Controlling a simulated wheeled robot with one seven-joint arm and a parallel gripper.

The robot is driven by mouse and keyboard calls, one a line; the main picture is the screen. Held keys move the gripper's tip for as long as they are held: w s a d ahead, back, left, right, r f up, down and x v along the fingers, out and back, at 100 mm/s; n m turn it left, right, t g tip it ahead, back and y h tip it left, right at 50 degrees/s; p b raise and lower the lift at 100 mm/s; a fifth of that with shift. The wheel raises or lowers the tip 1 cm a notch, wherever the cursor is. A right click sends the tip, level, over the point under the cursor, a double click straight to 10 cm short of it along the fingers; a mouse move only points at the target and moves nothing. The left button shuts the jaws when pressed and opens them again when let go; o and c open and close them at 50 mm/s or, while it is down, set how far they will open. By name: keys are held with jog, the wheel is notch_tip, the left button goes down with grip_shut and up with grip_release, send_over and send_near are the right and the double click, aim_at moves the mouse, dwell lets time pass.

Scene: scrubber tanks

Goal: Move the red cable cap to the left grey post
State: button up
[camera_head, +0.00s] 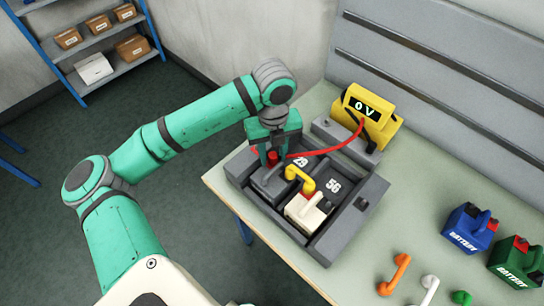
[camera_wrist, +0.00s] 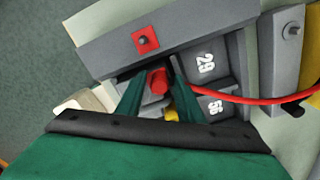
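The red cable cap (camera_head: 272,158) sits between the two green fingers of my gripper (camera_wrist: 158,78), which look closed on its sides. It also shows in the wrist view (camera_wrist: 158,82). A red cable (camera_head: 326,151) runs from beside the cap to the yellow meter (camera_head: 368,112), which reads 0 V. In the head view my gripper mostly hides this spot. Another grey post (camera_wrist: 292,30) stands on a grey block by the meter.
The grey tray (camera_head: 290,252) has compartments marked 29 and 56. It holds a cream battery (camera_head: 305,212), and a yellow link (camera_head: 300,178) lies across it. Blue (camera_head: 468,228) and green (camera_head: 518,262) batteries and loose handles, one orange (camera_head: 394,274), are at right.

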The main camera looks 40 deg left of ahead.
aim_at(273, 155)
grip_shut()
jog(key=shift+r, duration=0.15)
jog(key=shift+w+r, duration=0.1)
jog(key=shift+r, duration=0.8)
jog(key=shift+d+r, duration=0.1)
jog(key=shift+r, duration=1.85)
